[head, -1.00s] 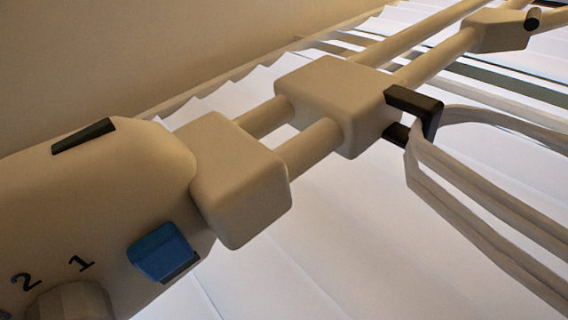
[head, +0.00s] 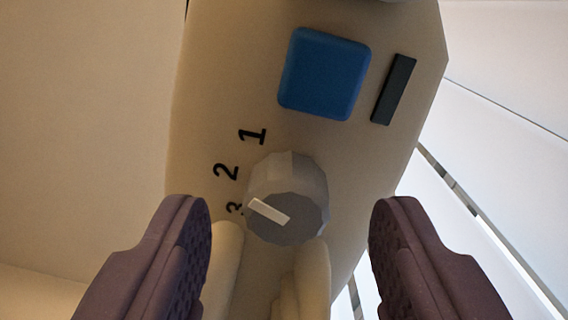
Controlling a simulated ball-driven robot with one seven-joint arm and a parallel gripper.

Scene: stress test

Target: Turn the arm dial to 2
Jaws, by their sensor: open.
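The arm dial (head: 298,185) is a grey faceted knob on a beige housing (head: 215,95). Its white pointer (head: 269,211) points left, toward the 3. The printed numbers 1 (head: 253,136), 2 (head: 226,172) and 3 (head: 235,208) run down its left side. My gripper (head: 290,225) is open, with one dark purple finger low on each side of the dial. Neither finger appears to touch the dial; the exact depth between them is hard to tell.
A blue square button (head: 324,74) and a dark slot (head: 394,90) sit above the dial on the housing. Beige rounded parts (head: 312,280) lie below the dial between my fingers. White slatted panels (head: 515,130) are at the right. A plain beige surface is at the left.

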